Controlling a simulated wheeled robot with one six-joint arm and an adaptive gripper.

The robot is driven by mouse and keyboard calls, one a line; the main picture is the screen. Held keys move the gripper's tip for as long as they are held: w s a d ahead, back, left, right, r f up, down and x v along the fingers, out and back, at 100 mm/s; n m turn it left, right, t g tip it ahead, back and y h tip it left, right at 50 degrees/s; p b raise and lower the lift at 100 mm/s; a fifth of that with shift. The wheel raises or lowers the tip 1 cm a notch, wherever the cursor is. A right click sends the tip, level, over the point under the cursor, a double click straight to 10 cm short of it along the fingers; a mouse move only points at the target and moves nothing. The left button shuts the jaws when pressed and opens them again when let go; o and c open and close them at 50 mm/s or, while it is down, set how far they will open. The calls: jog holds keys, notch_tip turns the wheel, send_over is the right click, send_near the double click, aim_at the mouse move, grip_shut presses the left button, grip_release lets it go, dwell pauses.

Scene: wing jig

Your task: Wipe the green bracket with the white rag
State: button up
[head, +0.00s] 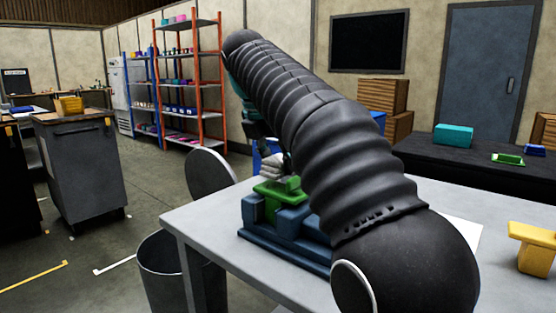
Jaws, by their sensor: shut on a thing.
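The green bracket (268,206) sits in a blue jig (285,249) near the left edge of the grey table (200,217). My gripper (273,154), partly hidden behind my dark ribbed arm, is shut on the white rag (271,167). The rag is bunched just above the bracket's top. I cannot tell whether the rag touches the bracket. My arm hides the right side of the jig and perhaps part of the bracket.
A yellow bracket (532,246) stands at the table's right, and a white sheet (463,231) lies behind my arm. A dark bin (168,264) stands on the floor by the table's left edge. A black table (480,172) with several items is behind.

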aim_at(267, 169)
jog(key=shift+f+b, duration=0.55)
jog(key=shift+f, duration=0.5)
jog(key=shift+s, duration=0.1)
dwell(0.3)
jog(key=shift+s+a+r+p, duration=0.15)
jog(key=shift+s+a+p, duration=0.15)
jog(key=shift+s+a, duration=0.75)
jog(key=shift+s+a+p, duration=0.15)
jog(key=shift+s+p, duration=0.2)
jog(key=shift+s, duration=0.1)
jog(key=shift+w+d+p, duration=0.2)
jog(key=shift+w+d, duration=0.4)
jog(key=shift+w, duration=0.2)
jog(key=shift+w+d+p, duration=0.2)
jog(key=shift+w+d, duration=0.4)
jog(key=shift+w, duration=0.2)
jog(key=shift+r, duration=2.9)
